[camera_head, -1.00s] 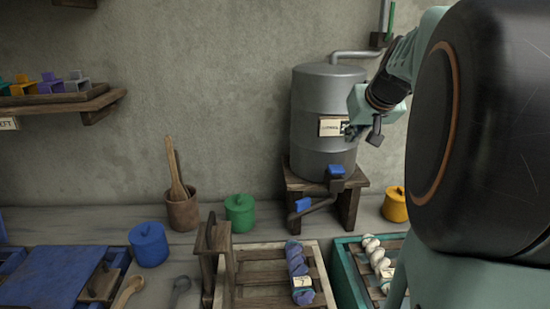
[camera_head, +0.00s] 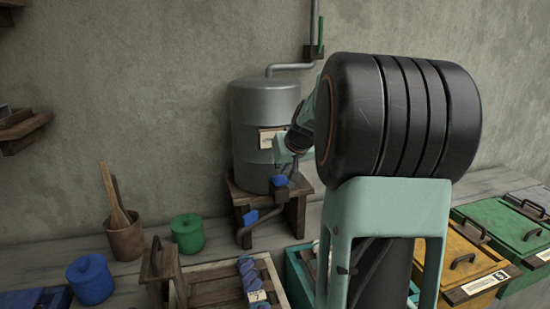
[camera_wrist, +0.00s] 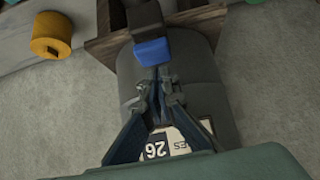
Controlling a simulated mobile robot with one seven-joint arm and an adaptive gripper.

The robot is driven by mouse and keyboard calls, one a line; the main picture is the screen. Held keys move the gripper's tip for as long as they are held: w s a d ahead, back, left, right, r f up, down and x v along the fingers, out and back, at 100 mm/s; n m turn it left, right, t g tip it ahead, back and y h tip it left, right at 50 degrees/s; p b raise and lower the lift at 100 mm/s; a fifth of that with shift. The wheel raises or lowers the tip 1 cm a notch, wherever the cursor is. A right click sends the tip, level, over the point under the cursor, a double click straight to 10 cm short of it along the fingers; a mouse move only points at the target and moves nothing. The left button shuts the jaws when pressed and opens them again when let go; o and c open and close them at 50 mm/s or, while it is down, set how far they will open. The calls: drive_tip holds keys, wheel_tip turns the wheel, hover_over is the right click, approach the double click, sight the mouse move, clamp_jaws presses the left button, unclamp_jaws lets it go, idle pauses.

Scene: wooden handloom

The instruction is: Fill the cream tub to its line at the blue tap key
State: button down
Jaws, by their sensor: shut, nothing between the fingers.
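The grey metal tank (camera_head: 262,140) stands on a wooden stand with a tap low on its front. A blue tap key (camera_head: 279,181) sits on the dark tap body. It also shows in the wrist view as a blue block (camera_wrist: 153,52). A second blue piece (camera_head: 251,217) is on the lower pipe. My gripper (camera_wrist: 160,88) is shut and empty, its fingertips pointing at the blue key; I cannot tell whether they touch. In the head view my gripper (camera_head: 292,176) is small and partly hidden beside the key. I see no cream tub.
A green lidded pot (camera_head: 188,233), a blue lidded pot (camera_head: 90,279) and a wooden utensil crock (camera_head: 125,238) stand left of the tank. A wooden tray (camera_head: 215,285) lies in front. Yellow (camera_head: 470,262) and green (camera_head: 510,228) lidded boxes are at right.

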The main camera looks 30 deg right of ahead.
drive_tip(key=shift+f, duration=0.8)
